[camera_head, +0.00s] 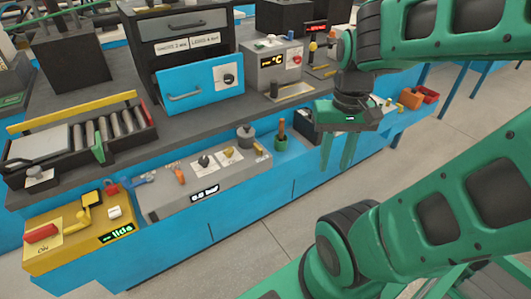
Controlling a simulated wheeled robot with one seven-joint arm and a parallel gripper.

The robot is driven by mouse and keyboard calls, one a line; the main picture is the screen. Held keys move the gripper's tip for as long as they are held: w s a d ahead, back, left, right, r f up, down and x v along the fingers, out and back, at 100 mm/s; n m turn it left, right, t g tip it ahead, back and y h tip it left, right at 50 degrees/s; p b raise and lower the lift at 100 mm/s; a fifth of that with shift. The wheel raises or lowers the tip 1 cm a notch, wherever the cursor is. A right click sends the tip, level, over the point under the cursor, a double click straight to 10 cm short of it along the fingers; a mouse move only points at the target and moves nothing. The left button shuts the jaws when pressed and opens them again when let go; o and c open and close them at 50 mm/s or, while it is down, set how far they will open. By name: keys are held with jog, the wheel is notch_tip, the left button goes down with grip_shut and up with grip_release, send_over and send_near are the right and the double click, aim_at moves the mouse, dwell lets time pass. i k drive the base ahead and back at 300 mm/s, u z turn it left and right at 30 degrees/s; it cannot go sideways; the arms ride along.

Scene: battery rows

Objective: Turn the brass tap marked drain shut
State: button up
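A grey panel (158,206) on the blue bench front carries a display reading about 0.0 bar. On its top are a dark knob (204,160) and a small brass-coloured tap (228,153), each with a white label too small to read. I cannot tell which label says drain, or whether the brass tap is open. My gripper (337,166) hangs pointing down, to the right of the panel and well apart from it. Its two green fingers are apart, with nothing visible between them.
An orange-handled part (180,175) and a grey cylinder (245,135) stand on the panel. A yellow box (75,235) is at the left. A green-based post (281,138) stands between panel and gripper. Floor in front is clear.

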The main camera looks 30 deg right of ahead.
aim_at(259, 150)
jog(key=u, duration=0.1)
jog(key=k, duration=0.15)
jog(key=u, duration=0.75)
jog(key=i, duration=0.5)
jog(key=z, duration=0.4)
